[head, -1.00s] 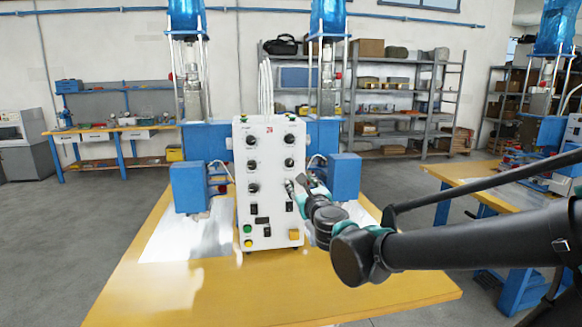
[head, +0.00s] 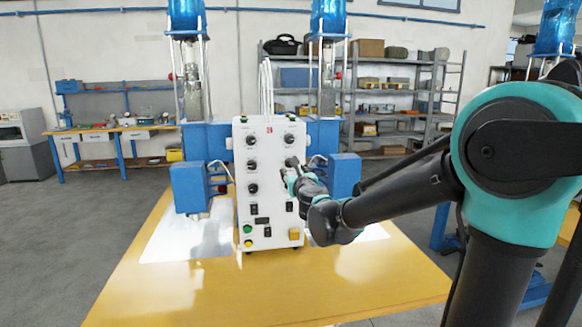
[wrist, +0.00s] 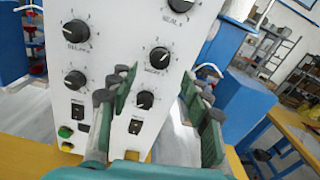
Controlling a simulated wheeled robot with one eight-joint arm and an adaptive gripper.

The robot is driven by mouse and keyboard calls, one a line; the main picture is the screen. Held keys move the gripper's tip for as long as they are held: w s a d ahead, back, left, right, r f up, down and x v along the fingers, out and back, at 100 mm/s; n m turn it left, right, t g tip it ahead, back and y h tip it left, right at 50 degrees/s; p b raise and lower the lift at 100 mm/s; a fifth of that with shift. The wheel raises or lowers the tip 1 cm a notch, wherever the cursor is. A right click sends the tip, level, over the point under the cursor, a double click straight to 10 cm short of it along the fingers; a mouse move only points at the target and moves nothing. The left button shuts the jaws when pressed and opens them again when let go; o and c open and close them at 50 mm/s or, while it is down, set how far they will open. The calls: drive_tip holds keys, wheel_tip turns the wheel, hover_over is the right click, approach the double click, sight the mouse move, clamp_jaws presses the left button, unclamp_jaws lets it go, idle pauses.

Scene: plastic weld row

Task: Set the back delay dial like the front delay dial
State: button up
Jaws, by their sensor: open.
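The white control panel (head: 269,205) stands upright on the yellow table, with two columns of black dials. In the wrist view, the left middle dial (wrist: 76,31) and right middle dial (wrist: 160,57) both carry labels that seem to read DELAY; the endings are too small to be sure. I take the left as the front delay dial and the right as the back delay dial. Their exact pointer settings are unclear. My gripper (wrist: 157,80) is open and empty, its fingers either side of the right column, before the panel. In the head view my gripper (head: 292,168) hides part of that column.
A lower right dial (wrist: 145,100) and lower left dial (wrist: 75,80) sit close below. Rocker switches (wrist: 135,127) and a green button (wrist: 65,132) are lower still. Blue machine housings (head: 189,187) flank the panel. The front of the yellow table (head: 270,290) is clear.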

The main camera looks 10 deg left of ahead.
drive_tip(key=x, duration=0.6)
drive_tip(key=shift+c, duration=0.5)
clamp_jaws()
